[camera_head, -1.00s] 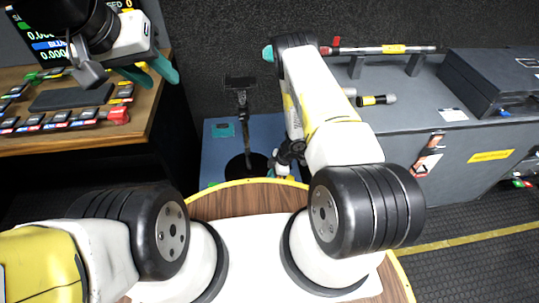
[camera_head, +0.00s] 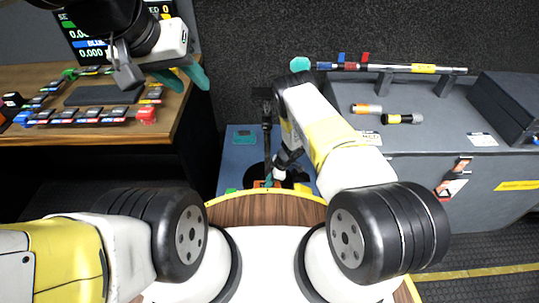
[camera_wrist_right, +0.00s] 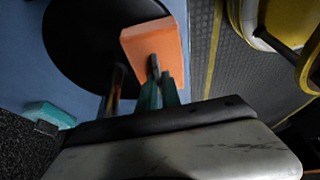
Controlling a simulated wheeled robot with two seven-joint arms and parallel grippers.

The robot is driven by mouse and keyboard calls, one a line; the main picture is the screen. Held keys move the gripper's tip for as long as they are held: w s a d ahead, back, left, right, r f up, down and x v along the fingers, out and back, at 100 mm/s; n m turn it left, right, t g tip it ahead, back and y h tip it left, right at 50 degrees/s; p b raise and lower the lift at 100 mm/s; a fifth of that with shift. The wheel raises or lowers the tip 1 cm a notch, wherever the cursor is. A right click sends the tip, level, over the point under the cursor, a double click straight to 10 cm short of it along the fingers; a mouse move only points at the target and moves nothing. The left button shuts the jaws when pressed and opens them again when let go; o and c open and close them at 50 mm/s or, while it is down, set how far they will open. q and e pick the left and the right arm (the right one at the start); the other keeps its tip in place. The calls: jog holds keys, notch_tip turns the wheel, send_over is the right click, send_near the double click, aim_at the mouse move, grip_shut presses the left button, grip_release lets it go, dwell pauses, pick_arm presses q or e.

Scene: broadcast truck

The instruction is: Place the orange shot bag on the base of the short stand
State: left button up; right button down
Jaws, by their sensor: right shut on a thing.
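The orange shot bag (camera_wrist_right: 155,48) is pinched between the green fingers of my right gripper (camera_wrist_right: 158,90) in the right wrist view. It overlaps the edge of the round black base (camera_wrist_right: 75,50) of the short stand; I cannot tell whether it touches it. In the head view the stand's dark pole (camera_head: 266,118) rises beside my right gripper (camera_head: 267,180), and only a sliver of the orange bag (camera_head: 258,184) shows above my wooden top's rim. My left gripper (camera_head: 183,77) is open and empty at the upper left, near the desk.
The stand is on a blue surface (camera_head: 232,160) with a teal block (camera_head: 243,134) near its far edge. A grey case (camera_head: 430,135) with rods and small cylinders is at right. A wooden desk (camera_head: 160,120) with a control panel is at left.

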jog(key=shift+f, duration=0.1)
jog(key=c, duration=1.9)
grip_release()
jog(key=shift+f, duration=0.1)
jog(key=shift+c, duration=0.2)
jog(key=o, duration=0.4)
